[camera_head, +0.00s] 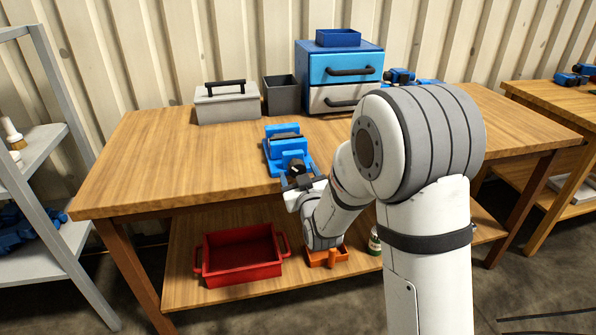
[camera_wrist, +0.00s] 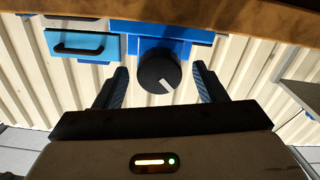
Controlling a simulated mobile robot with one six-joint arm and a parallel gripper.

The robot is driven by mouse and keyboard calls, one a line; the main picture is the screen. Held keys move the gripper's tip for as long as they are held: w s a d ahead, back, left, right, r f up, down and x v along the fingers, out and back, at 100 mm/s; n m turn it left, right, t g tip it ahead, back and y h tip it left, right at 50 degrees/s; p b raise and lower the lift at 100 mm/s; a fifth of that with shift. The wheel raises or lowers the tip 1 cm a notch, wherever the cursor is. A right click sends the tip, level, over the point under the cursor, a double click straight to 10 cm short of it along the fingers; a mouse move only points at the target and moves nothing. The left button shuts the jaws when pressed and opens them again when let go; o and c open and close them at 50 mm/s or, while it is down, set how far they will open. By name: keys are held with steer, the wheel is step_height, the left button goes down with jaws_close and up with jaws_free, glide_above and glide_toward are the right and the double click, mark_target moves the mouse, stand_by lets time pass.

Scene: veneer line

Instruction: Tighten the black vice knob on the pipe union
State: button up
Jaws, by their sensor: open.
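The blue vice (camera_head: 284,147) stands on the wooden workbench near its front edge. Its round black knob (camera_wrist: 158,72) with a white mark faces my wrist camera, and it also shows small in the head view (camera_head: 297,168). My gripper (camera_head: 299,182) is at the front of the vice. In the wrist view my gripper's two blue-padded fingers (camera_wrist: 160,80) are open, one on each side of the knob, with a gap on both sides. The white mark points to the lower right there. I cannot make out a pipe union in the vice jaws.
A grey toolbox (camera_head: 227,104), a dark bin (camera_head: 280,96) and a blue drawer unit (camera_head: 339,77) stand at the back of the workbench (camera_head: 150,160). A red tray (camera_head: 240,262) and an orange bin (camera_head: 327,257) sit on the lower shelf. The bench left of the vice is clear.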

steer(key=shift+w+a, duration=0.1)
steer(key=shift+w, duration=0.3)
steer(key=shift+c, duration=0.5)
steer(key=c, duration=0.9)
